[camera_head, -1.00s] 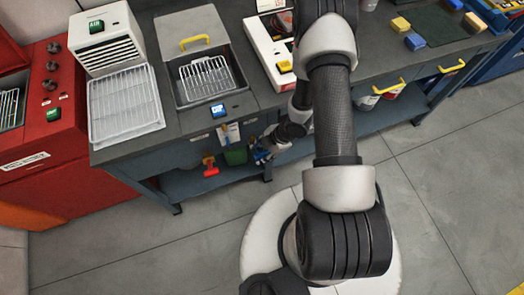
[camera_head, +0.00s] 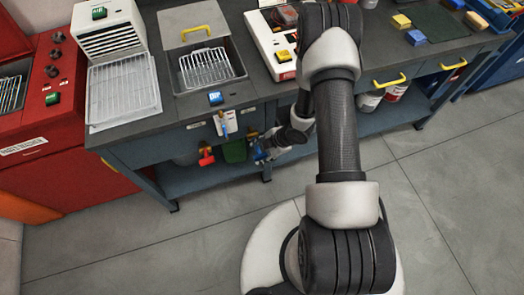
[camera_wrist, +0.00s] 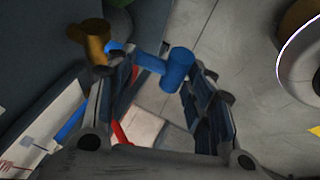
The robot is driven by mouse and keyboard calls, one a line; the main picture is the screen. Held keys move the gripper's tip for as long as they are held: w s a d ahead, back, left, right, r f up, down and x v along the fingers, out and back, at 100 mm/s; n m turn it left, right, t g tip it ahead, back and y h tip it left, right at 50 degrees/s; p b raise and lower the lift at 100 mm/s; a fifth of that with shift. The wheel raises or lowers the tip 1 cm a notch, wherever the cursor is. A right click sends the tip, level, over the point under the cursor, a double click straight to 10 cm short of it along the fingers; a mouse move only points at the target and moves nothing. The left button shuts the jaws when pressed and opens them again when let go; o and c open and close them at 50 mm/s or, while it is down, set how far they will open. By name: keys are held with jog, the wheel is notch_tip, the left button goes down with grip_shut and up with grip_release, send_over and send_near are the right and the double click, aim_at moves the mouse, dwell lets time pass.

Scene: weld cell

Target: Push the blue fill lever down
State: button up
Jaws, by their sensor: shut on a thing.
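The blue fill lever (camera_wrist: 180,67) shows in the wrist view as a blue bar with a thick round end. It lies between the two fingers of my gripper (camera_wrist: 160,95), which are held apart around it. In the head view my gripper (camera_head: 262,152) is low at the front of the grey bench, below its top. Blue shows there, but lever and fingers are too small to separate. A brass-coloured fitting (camera_wrist: 92,32) is beside the left finger in the wrist view.
A red-handled part (camera_head: 206,157) hangs left of my gripper, with a green container (camera_head: 234,151) between. A white card (camera_head: 225,123) with a blue strip is on the bench front. A wire rack (camera_head: 205,68) sits in the basin above. The floor in front is clear.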

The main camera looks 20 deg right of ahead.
jog(key=shift+s+a+f+b, duration=0.1)
jog(key=shift+f+b, duration=0.15)
jog(key=shift+f, duration=0.4)
jog(key=shift+s+a+f+b, duration=0.1)
jog(key=shift+f+b, duration=0.1)
jog(key=shift+f, duration=0.4)
grip_shut()
jog(key=shift+o, duration=0.7)
grip_release()
jog(key=shift+w+r, duration=0.2)
jog(key=shift+r, duration=0.15)
jog(key=o, duration=1.2)
jog(key=shift+d+r, duration=0.1)
jog(key=v, duration=1.2)
jog(key=shift+w, duration=0.1)
jog(key=shift+c, duration=0.3)
